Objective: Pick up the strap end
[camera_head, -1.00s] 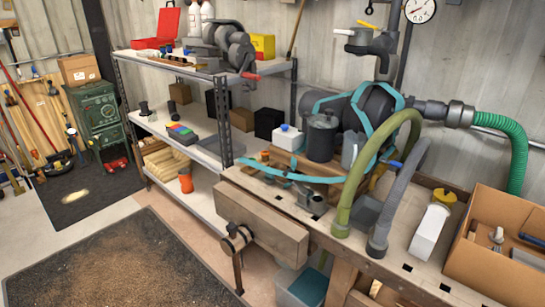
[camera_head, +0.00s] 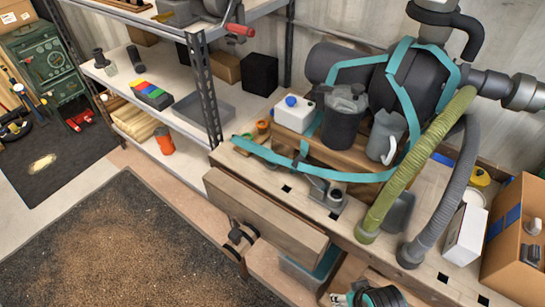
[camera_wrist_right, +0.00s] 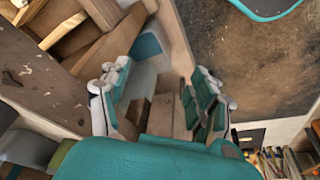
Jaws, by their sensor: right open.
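The teal strap (camera_head: 402,95) wraps around a dark cylindrical machine (camera_head: 416,78) on the workbench. Its lower run curves left across the bench top, and its strap end (camera_head: 250,148) lies near the bench's left edge, by the shelf post. My right gripper (camera_head: 345,299) shows only partly at the bottom edge of the head view, below and right of the strap end and well apart from it. In the right wrist view my right gripper (camera_wrist_right: 158,78) is open, with nothing between its fingers. My left gripper is out of view.
The wooden vise (camera_head: 262,222) juts from the bench front. A green hose (camera_head: 415,170) and a grey hose (camera_head: 445,195) come down at the right, beside a cardboard box (camera_head: 515,240). A white canister (camera_head: 293,114) stands behind the strap. The dark mat (camera_head: 120,240) is clear.

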